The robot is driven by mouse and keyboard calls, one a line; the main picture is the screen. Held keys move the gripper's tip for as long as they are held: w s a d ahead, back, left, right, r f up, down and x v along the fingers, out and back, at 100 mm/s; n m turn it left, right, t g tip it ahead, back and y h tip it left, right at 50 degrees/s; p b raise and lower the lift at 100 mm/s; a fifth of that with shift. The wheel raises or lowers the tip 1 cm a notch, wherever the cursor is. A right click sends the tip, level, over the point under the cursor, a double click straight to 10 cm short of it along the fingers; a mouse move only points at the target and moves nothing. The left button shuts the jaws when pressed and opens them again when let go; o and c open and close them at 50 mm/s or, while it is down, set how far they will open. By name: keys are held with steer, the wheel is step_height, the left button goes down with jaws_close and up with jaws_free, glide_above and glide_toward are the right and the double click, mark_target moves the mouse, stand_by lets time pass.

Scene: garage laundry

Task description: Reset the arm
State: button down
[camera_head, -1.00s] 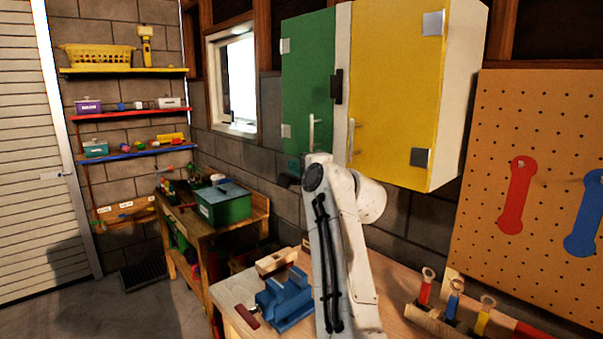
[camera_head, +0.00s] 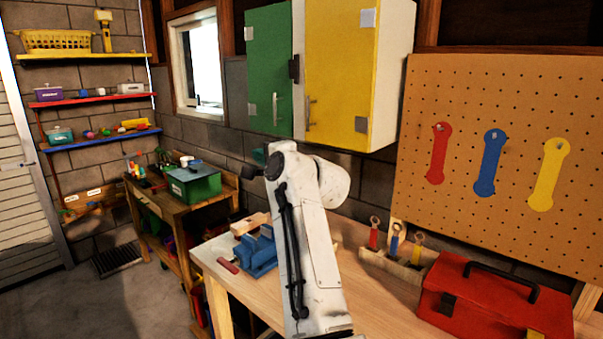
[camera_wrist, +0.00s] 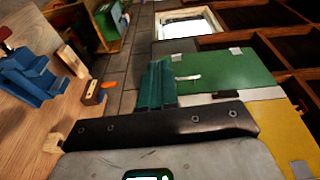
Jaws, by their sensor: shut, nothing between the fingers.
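My arm (camera_head: 312,240) rises over the workbench in the head view, bent at the elbow near the front of the wall cabinet. My gripper shows in the wrist view as teal fingers (camera_wrist: 157,85), closed together with nothing between them. The fingers appear in front of the green cabinet door and the block wall. In the head view my gripper is mostly hidden behind the arm, with only a small teal part showing left of the elbow.
A wooden workbench (camera_head: 375,299) holds a blue vise (camera_head: 260,252), a wooden tool holder (camera_head: 392,266) and a red toolbox (camera_head: 490,305). A green and yellow cabinet (camera_head: 345,75) hangs above. A pegboard (camera_head: 470,95) is at right. Open floor lies at left.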

steer(key=s+d+f+n+g+h, duration=0.1)
steer(key=s+d+f+n+h, duration=0.1)
steer(key=s+d+f, duration=0.7)
steer(key=s+d+f+n+g+h, duration=0.25)
steer(key=d+f, duration=0.35)
steer(key=f, duration=0.7)
steer(key=s+d+f+n+g+h, duration=0.1)
steer(key=s+d+f+n+h, duration=0.1)
steer(key=s+d+f, duration=0.7)
steer(key=s+d+f+n+g+h, duration=0.1)
steer(key=s+d+f+g, duration=0.2)
steer(key=s, duration=0.9)
steer(key=s+d+f+n+g+h, duration=0.1)
steer(key=s+d+f+g, duration=0.2)
steer(key=s, duration=1)
steer(key=s+d+f+n+g+h, duration=0.1)
steer(key=s+d+f+g+h, duration=0.1)
steer(key=s+d+f, duration=0.4)
steer(key=s+f+g, duration=0.1)
steer(key=s+f, duration=0.3)
steer(key=s, duration=0.3)
steer(key=shift+s+f, duration=0.2)
steer(key=shift+s, duration=0.05)
steer(key=shift+a, duration=0.1)
